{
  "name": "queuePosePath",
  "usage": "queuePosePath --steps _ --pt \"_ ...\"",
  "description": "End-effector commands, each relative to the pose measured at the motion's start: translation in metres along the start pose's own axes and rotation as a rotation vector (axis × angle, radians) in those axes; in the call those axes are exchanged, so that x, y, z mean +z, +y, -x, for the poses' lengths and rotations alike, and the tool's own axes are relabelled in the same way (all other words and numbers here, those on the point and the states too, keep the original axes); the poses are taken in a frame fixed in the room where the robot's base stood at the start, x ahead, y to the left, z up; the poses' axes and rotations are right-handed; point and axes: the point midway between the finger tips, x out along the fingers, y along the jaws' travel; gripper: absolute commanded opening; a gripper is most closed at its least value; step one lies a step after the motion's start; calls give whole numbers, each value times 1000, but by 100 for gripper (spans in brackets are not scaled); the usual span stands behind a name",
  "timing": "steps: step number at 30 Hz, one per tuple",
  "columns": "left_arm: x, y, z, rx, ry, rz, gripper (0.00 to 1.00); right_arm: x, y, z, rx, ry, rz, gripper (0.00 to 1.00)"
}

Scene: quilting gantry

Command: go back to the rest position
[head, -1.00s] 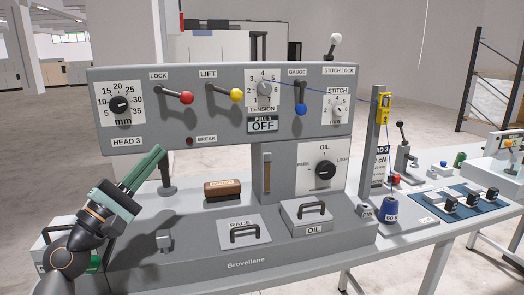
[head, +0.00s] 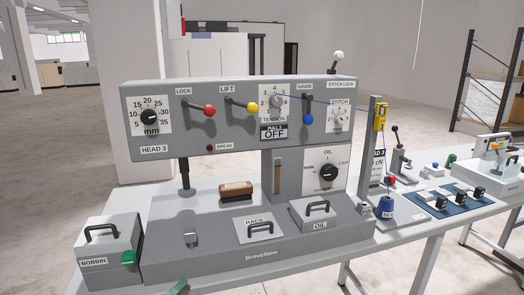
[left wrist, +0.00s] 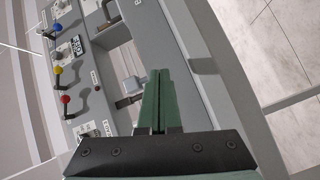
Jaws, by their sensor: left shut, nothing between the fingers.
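My left gripper (head: 178,287) shows only as a small green tip at the bottom edge of the head view, in front of the grey quilting machine's base (head: 290,256). In the left wrist view its two green fingers (left wrist: 158,72) lie side by side, shut with nothing between them. They point toward the machine, and part of its base lies beyond the fingertips. The rest of the left arm is out of the head view. My right gripper is in neither view.
The machine's upper panel (head: 180,92) carries red (head: 209,110), yellow (head: 252,107) and blue (head: 307,118) levers. A bobbin box (head: 108,246) stands at the left end. A brown-topped block (head: 236,189) lies on the base. Open floor (head: 35,200) lies to the left.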

Motion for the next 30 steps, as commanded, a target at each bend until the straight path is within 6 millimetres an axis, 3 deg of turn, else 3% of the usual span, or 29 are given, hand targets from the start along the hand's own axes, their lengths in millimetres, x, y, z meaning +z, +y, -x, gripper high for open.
queuePosePath --steps 3,6,12,15,19,30 --pt "51 -62 44 -201 -65 -281 0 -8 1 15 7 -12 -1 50" --pt "90 -103 89 -335 -157 -526 0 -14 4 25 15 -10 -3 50" --pt "148 -148 172 -486 -366 -907 0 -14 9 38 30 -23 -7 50" --pt "163 -157 196 -514 -437 -1016 0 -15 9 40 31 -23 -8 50" --pt "170 -162 209 -525 -476 -1078 0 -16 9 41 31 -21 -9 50" --pt "170 -163 209 -525 -476 -1080 0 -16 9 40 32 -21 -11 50"
